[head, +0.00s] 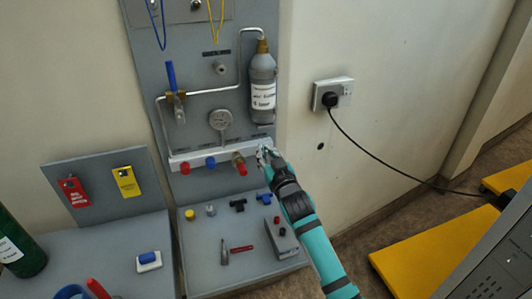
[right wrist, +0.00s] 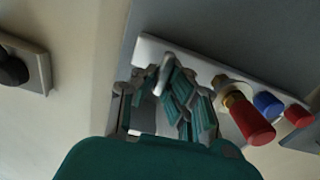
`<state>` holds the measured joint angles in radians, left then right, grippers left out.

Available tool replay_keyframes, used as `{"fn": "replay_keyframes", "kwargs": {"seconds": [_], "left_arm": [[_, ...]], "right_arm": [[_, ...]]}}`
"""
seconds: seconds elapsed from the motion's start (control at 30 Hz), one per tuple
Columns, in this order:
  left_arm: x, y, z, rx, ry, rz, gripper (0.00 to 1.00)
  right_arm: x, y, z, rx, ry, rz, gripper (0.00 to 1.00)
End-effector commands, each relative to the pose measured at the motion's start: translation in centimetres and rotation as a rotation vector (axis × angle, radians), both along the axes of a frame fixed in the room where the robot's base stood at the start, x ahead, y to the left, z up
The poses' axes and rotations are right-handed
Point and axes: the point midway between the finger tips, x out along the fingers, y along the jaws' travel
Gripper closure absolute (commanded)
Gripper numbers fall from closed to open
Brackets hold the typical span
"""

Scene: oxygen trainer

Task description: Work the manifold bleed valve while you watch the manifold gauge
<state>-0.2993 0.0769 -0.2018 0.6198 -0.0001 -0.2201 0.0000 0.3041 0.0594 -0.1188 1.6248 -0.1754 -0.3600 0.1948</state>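The manifold (head: 222,150) is a pale bar across the grey panel, with the round manifold gauge (head: 220,119) above it. The gauge is too small to read. My right gripper (head: 264,156) is at the bar's right end, right of the brass valve with a red handle (head: 240,163). The right wrist view shows its fingers (right wrist: 167,88) close around a small grey part (right wrist: 164,72) at the bar's end, perhaps the bleed valve. The fingers hide most of it, and I cannot tell whether they grip it. My left gripper is not in view.
A blue knob (head: 211,162) and a red knob (head: 185,168) sit further left on the bar. A grey bottle (head: 262,90) hangs above my gripper. Loose fittings and a grey box (head: 282,238) lie on the shelf below. A wall socket (head: 333,93) with a black cable is right.

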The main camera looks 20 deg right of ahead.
Motion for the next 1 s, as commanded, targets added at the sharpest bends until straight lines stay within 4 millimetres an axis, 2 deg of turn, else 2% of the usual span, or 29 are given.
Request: {"fn": "replay_keyframes", "kwargs": {"seconds": [0.07,0.3,0.57,0.87,1.0], "left_arm": [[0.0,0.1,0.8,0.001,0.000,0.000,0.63],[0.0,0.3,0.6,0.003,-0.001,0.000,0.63],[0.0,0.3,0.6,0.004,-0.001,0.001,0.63],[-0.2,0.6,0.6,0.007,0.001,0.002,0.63],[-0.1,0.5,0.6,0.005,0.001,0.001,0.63]], "right_arm": [[0.0,0.0,0.2,0.058,0.006,0.000,1.00],[0.0,-0.1,0.0,0.079,0.004,0.000,1.00],[0.0,-0.1,0.0,0.078,0.004,0.000,0.66],[-0.2,-0.1,0.0,0.077,0.004,0.000,0.66],[-1.7,-0.2,-0.1,0.077,0.005,0.000,0.66]]}}
